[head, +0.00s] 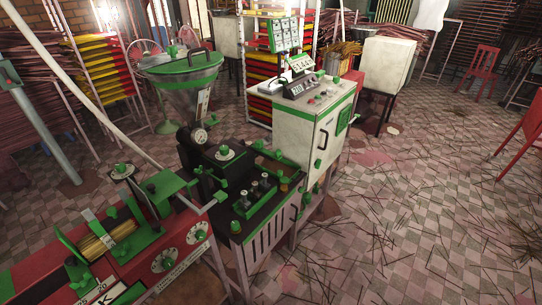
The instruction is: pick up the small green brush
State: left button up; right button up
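I cannot make out a small green brush for certain. Several small green parts sit on the black extruder machine (225,165) in the middle, among knobs and fittings, and they are too small to tell apart. More green parts lie on the red and green machine (150,245) at the lower left. Neither of my grippers is in view.
A green-rimmed metal hopper (180,75) stands above the black machine. A white control cabinet (315,125) adjoins it at the right. The tiled floor (400,200) at the right is open but strewn with thin sticks. A red chair (482,68) stands far back.

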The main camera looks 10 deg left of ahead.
aim_at(320, 73)
jog(key=u, duration=0.35)
jog(key=i+l+u, duration=0.2)
jog(key=l+u, duration=0.25)
jog(key=i+l+u, duration=0.1)
jog(key=l+u, duration=0.15)
jog(key=u, duration=0.25)
jog(key=l+u, duration=0.45)
jog(key=i, duration=0.05)
